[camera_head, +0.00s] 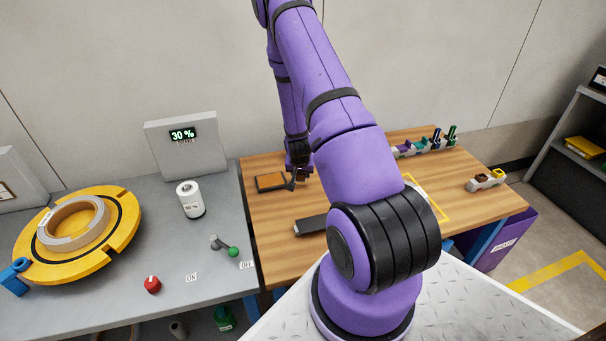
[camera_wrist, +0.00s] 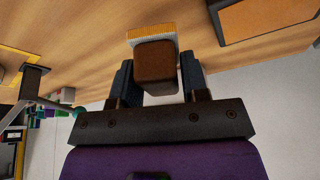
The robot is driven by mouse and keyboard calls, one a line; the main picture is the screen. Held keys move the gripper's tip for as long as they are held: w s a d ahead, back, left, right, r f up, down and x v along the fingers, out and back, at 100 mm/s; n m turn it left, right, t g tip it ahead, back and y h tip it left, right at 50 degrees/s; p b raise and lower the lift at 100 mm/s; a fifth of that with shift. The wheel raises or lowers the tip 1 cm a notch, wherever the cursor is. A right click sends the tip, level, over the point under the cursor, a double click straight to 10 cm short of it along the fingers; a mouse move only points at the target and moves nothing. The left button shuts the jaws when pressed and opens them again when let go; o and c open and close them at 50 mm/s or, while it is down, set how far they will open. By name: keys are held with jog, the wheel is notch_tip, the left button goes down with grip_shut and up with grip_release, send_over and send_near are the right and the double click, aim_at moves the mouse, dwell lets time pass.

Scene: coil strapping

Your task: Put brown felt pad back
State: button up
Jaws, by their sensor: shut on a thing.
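My gripper (camera_wrist: 152,85) is shut on a brown block with a pale, fibrous tan strip at its far end, which I take for the brown felt pad (camera_wrist: 155,66). In the wrist view the pad sits between both dark fingers, its tan end towards the wooden table (camera_head: 260,215). I cannot tell whether it touches the table. In the head view my gripper (camera_head: 298,178) is low over the table's back left part, and the held pad is not clear there. A small grey holder (camera_head: 488,183) with a brown and a yellow piece stands on the table's right side.
A dark-framed tray with an orange-brown inside (camera_head: 270,182) lies just left of my gripper; it also shows in the wrist view (camera_wrist: 262,18). A dark flat bar (camera_head: 310,224) lies nearer. A rack of coloured pieces (camera_head: 424,146) stands at the back right. My arm hides the table's middle.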

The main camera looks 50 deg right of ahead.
jog(key=shift+w+d+f, duration=0.15)
jog(key=shift+w+d, duration=0.4)
jog(key=shift+d, duration=0.25)
jog(key=shift+w+d+f, duration=0.1)
jog(key=shift+w+d, duration=0.4)
jog(key=shift+d, duration=0.3)
jog(key=shift+a+f, duration=0.1)
jog(key=shift+f, duration=1.55)
jog(key=shift+f, duration=0.1)
jog(key=o, duration=1)
jog(key=shift+o, duration=0.2)
